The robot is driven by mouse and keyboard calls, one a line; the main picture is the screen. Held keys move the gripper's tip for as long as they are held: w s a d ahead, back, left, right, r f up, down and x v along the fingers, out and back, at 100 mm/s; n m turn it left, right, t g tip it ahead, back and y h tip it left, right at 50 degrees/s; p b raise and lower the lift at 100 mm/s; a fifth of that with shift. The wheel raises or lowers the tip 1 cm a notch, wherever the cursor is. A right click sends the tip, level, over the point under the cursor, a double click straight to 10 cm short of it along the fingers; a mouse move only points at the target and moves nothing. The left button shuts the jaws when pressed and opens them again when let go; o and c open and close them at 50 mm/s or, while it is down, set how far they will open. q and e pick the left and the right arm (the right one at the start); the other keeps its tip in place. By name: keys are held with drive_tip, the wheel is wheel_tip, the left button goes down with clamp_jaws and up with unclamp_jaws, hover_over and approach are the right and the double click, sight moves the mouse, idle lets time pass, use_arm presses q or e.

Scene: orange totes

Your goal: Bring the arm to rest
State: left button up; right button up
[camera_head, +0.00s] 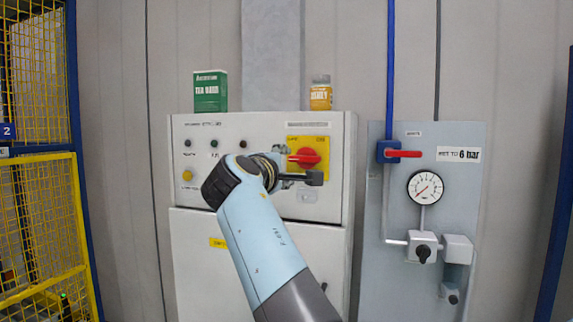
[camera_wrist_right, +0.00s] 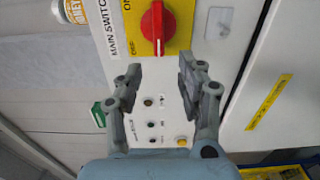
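My right gripper (camera_head: 303,169) is in front of the grey cabinet (camera_head: 345,190), close to the red rotary switch (camera_head: 312,158) on its yellow plate (camera_head: 322,143). In the right wrist view my right gripper (camera_wrist_right: 160,78) is open, with nothing between its two fingers. The red switch (camera_wrist_right: 157,28) shows just beyond the fingertips in that view, apart from them. My right arm partly hides the cabinet front in the head view. My left gripper is not in view.
A green tea box (camera_head: 210,92) and a honey jar (camera_head: 320,95) stand on the cabinet. A yellow mesh fence (camera_head: 45,220) stands at the left.

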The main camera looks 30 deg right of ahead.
idle(0.4)
drive_tip(key=s+f+n+g+y+b, duration=0.15)
drive_tip(key=s+f+b, duration=0.35)
drive_tip(key=f, duration=1.4)
drive_tip(key=s+f+n+g+y+b, duration=0.1)
drive_tip(key=s+f+g+y+b, duration=0.35)
drive_tip(key=f, duration=1.55)
drive_tip(key=s+f+n+t+y+b, duration=0.15)
drive_tip(key=s+f, duration=0.55)
drive_tip(key=f, duration=1.2)
drive_tip(key=s+a+f+m+g+y+b, duration=0.15)
drive_tip(key=s+f+g+b, duration=0.3)
drive_tip(key=s+f, duration=1.6)
drive_tip(key=s+f+m+y+b, duration=0.1)
drive_tip(key=s+f+m, duration=0.2)
drive_tip(key=s, duration=0.4)
drive_tip(key=s+a+f+m+g+y+b, duration=0.1)
drive_tip(key=s+f+m, duration=0.3)
drive_tip(key=s, duration=0.4)
drive_tip(key=s+f+m+y+b, duration=0.1)
drive_tip(key=s+f+m+y, duration=0.1)
drive_tip(key=s+f, duration=0.3)
drive_tip(key=s+m, duration=0.1)
drive_tip(key=s, duration=0.2)
drive_tip(key=shift+s+a+g, duration=0.15)
drive_tip(key=shift+s+g, duration=0.05)
drive_tip(key=shift+g, duration=0.2)
